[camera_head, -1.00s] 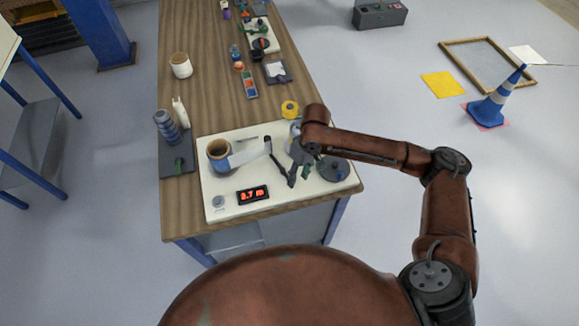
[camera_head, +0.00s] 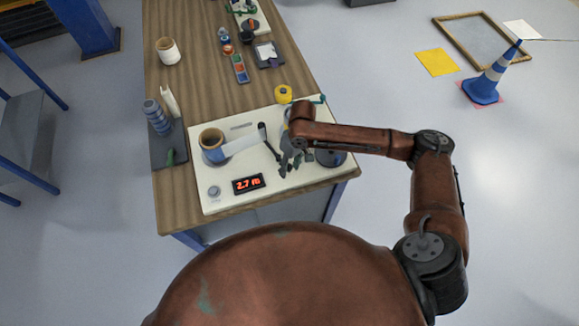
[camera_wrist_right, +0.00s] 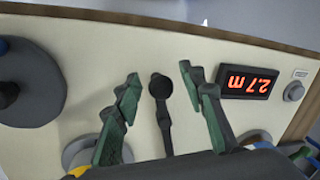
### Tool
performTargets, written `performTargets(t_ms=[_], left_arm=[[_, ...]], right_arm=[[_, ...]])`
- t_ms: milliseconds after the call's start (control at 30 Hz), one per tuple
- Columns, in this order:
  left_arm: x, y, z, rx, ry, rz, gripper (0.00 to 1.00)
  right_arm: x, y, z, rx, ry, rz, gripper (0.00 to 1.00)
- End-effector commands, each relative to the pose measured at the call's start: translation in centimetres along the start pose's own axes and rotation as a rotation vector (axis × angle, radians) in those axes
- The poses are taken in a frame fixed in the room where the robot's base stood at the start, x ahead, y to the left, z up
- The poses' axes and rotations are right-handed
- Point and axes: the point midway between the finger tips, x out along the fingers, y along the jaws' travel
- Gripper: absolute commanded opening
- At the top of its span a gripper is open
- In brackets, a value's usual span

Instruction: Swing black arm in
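The black arm (camera_wrist_right: 161,103) is a slim lever with a round tip in the right wrist view. It also shows in the head view (camera_head: 265,134), to the right of the film roll (camera_head: 211,143). My right gripper (camera_wrist_right: 159,83) is open. Its two green-and-dark fingers stand on either side of the black arm, with a visible gap on each side. In the head view my right gripper (camera_head: 287,160) is over the white panel (camera_head: 223,188), just right of the arm. My left gripper is not in view.
A red display (camera_head: 248,184) reading 2.7 m and a knob (camera_head: 214,192) sit at the panel's front. A dark round disc (camera_wrist_right: 30,83) lies at its other end. A yellow ring (camera_head: 283,94) is behind the gripper.

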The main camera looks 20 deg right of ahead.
Motion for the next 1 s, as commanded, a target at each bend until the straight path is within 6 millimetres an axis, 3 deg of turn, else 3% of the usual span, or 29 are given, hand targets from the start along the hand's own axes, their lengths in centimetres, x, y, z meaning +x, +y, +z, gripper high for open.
performTargets(t_ms=[167, 700, 1000], left_arm=[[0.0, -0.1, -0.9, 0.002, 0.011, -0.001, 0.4], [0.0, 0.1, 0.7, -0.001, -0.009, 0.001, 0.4], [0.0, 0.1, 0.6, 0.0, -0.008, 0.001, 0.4]], right_arm=[[0.0, 0.0, 0.0, -0.001, 0.001, 0.0, 0.38], [-0.1, 0.0, 0.0, 0.0, 0.001, 0.0, 0.0], [-0.1, 0.0, 0.0, 0.0, 0.001, 0.0, 0.0]])
